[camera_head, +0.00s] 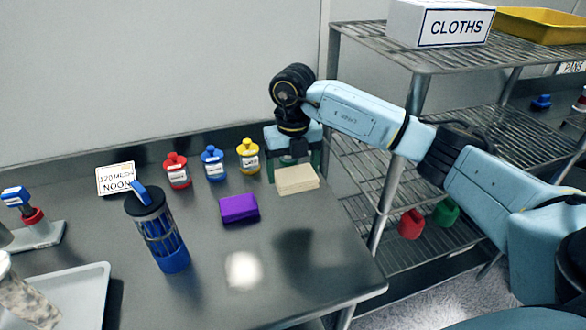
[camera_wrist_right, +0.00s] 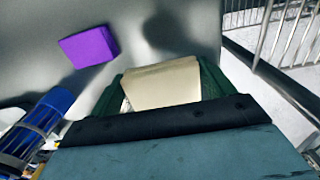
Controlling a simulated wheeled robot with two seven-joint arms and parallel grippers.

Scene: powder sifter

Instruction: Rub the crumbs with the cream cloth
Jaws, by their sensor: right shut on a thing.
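The cream cloth (camera_head: 297,181) is a pale folded block near the table's right back edge. My right gripper (camera_head: 293,160) comes down from above and is shut on it. In the right wrist view the cream cloth (camera_wrist_right: 165,84) sits between the green fingers. The cloth seems to be held above the table, but its exact height is hard to tell. I cannot make out crumbs clearly. A bright white patch (camera_head: 242,270) on the table may be a light reflection or powder. A purple block-like cloth (camera_head: 239,208) lies to the left of the cream one. My left gripper is not in view.
A blue sifter cylinder (camera_head: 164,236) stands left of centre. Red (camera_head: 177,171), blue (camera_head: 213,164) and yellow (camera_head: 249,157) bottles stand at the back beside a sign (camera_head: 115,178). A grey tray (camera_head: 75,295) is at left. A wire shelf (camera_head: 400,170) borders the right. The front right tabletop is clear.

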